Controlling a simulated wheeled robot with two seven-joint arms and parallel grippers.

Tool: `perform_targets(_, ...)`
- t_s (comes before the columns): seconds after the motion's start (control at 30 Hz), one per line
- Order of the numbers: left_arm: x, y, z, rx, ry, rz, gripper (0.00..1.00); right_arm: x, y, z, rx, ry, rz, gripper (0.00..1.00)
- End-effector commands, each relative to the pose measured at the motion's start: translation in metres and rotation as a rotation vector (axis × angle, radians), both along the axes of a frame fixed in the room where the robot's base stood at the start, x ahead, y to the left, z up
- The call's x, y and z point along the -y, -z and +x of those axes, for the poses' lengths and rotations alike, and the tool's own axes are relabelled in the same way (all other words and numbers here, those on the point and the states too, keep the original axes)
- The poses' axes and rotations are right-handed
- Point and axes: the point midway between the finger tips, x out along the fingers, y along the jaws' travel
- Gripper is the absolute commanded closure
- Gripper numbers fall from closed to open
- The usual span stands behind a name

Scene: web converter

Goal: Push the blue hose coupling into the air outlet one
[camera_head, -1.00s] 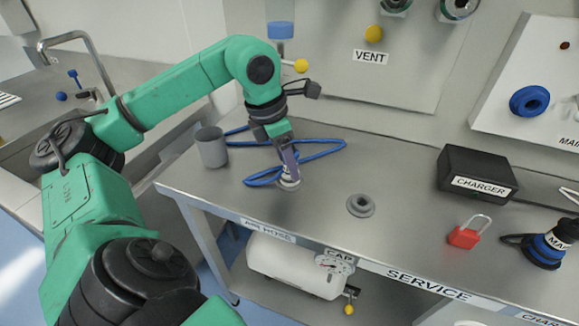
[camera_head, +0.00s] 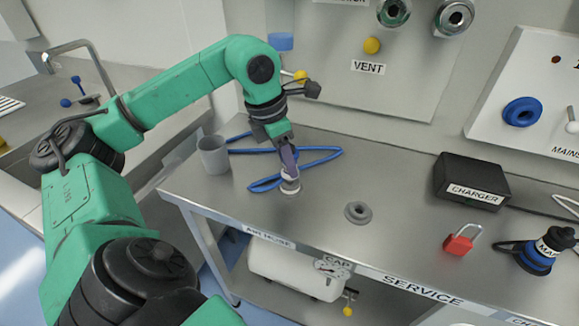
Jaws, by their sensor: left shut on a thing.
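My left gripper (camera_head: 290,172) is shut on the end of the hose, at a pale, metallic-looking coupling (camera_head: 290,186) low over the steel bench. I cannot tell whether the coupling touches the bench top. The blue hose (camera_head: 318,154) lies in a loop on the bench behind and beside the gripper. Two round metal outlets, one (camera_head: 394,12) and another (camera_head: 455,17), sit on the wall panel at the top, above the VENT label (camera_head: 368,67). I cannot read which of them is outlet one. My right gripper is not in view.
A grey cup (camera_head: 213,155) stands left of the gripper. A grey ring (camera_head: 358,212), a red padlock (camera_head: 459,241), a black charger box (camera_head: 471,181) and a blue plug (camera_head: 541,251) lie to the right. A yellow knob (camera_head: 372,45) sticks out from the panel.

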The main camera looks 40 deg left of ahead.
Motion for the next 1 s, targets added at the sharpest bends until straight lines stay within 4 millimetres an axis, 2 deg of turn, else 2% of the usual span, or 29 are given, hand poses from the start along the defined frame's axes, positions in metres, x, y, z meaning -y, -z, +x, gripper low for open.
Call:
perform_targets(0.3, 0.0, -0.018, 0.0, 0.0, 0.0, 0.0, 1.0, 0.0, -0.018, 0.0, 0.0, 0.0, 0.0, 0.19)
perform_targets(0.47, 0.0, -0.021, 0.0, 0.0, 0.0, 0.0, 1.0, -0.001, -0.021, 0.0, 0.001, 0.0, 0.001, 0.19)
perform_targets(0.8, 0.0, -0.056, 0.0, 0.0, 0.0, 0.0, 1.0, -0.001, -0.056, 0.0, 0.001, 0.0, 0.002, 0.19)
perform_targets(1.0, 0.0, -0.056, 0.0, 0.0, 0.0, 0.0, 1.0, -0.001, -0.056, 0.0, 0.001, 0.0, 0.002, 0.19)
